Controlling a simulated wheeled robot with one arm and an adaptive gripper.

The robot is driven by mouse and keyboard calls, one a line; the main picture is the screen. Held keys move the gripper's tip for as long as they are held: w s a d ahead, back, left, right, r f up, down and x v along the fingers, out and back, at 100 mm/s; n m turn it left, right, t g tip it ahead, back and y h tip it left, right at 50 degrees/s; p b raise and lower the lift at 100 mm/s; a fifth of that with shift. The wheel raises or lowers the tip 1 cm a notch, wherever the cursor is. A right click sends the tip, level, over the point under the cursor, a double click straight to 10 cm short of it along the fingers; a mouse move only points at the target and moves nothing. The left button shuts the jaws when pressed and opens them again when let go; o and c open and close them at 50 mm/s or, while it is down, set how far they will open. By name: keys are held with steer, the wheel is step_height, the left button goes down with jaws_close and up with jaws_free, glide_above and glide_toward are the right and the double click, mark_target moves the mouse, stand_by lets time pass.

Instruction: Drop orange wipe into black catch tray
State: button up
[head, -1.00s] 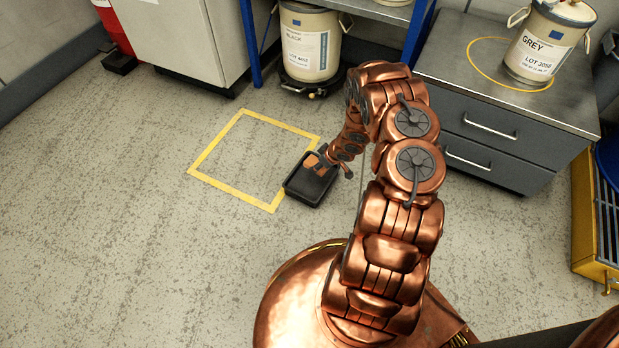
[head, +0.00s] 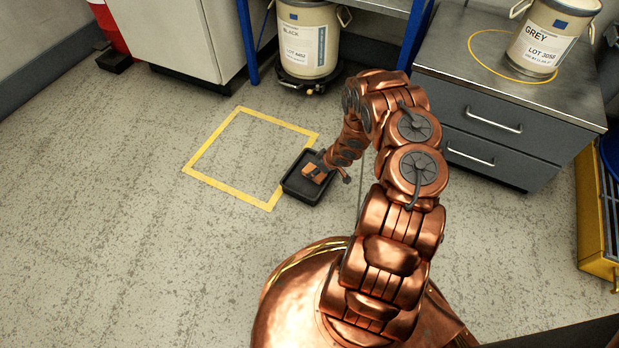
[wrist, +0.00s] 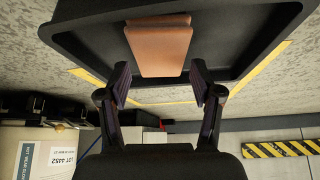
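The orange wipe (head: 312,170) shows inside the outline of the black catch tray (head: 298,188), which is on the floor. In the wrist view the wipe (wrist: 160,48) is a folded orange-brown piece over the tray's dark inside (wrist: 85,45). It appears to lie in the tray, though its underside is hidden. My gripper (wrist: 161,85) is open at the tray's edge. Its two dark fingers stand apart, one on either side of the wipe's near end, with a gap to each side. In the head view the wrist partly hides the fingers.
A yellow floor square (head: 232,190) lies left of the tray. The BLACK drum (head: 308,42) stands on a dolly under the blue-legged bench. The GREY drum (head: 538,45) sits on the grey drawer cabinet (head: 500,125). The floor at the left is clear.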

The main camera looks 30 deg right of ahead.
steer(key=shift+o, duration=1.4)
steer(key=v, duration=1.2)
